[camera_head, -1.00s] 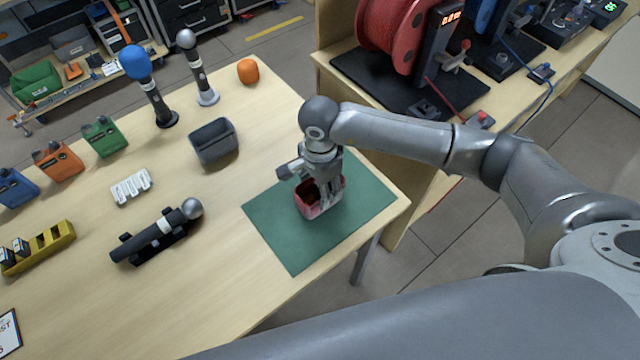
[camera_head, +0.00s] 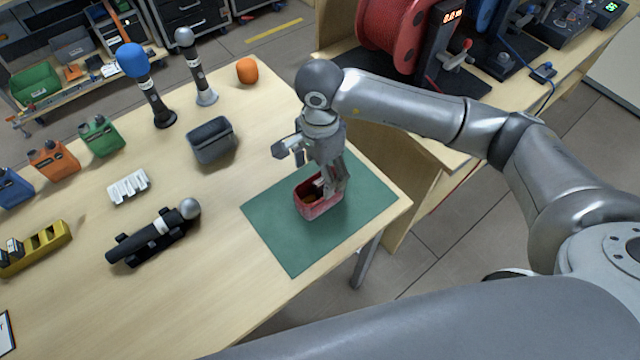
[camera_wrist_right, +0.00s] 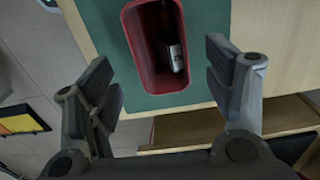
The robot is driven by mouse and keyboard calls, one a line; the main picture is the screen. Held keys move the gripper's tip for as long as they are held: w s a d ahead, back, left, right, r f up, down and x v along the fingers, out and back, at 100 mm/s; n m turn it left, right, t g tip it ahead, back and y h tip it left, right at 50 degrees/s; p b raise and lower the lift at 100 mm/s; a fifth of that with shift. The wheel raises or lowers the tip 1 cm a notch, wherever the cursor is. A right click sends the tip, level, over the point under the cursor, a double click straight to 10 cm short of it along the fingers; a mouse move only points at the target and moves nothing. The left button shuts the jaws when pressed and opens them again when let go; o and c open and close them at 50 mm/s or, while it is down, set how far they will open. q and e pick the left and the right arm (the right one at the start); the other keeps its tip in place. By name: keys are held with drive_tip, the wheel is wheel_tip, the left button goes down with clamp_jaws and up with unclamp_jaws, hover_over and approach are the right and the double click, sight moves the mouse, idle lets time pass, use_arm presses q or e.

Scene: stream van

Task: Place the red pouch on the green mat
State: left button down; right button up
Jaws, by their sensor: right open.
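The red pouch (camera_head: 318,207), an open-topped container, stands on the green mat (camera_head: 290,250) near the right end of the table. In the right wrist view the red pouch (camera_wrist_right: 141,45) has a dark item with a white label inside it, and the green mat (camera_wrist_right: 103,30) lies under it. My right gripper (camera_head: 334,192) is just above the pouch in the head view. In the right wrist view my right gripper (camera_wrist_right: 165,85) has its fingers spread wide, with nothing between the pads. My left gripper is not in view.
A grey pouch (camera_head: 212,142) stands left of the mat. A red cable reel (camera_head: 392,30) sits on the neighbouring bench.

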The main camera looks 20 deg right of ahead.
wheel_tip(320, 180, up, 6)
drive_tip(key=shift+f+b, duration=0.1)
drive_tip(key=shift+b, duration=0.45)
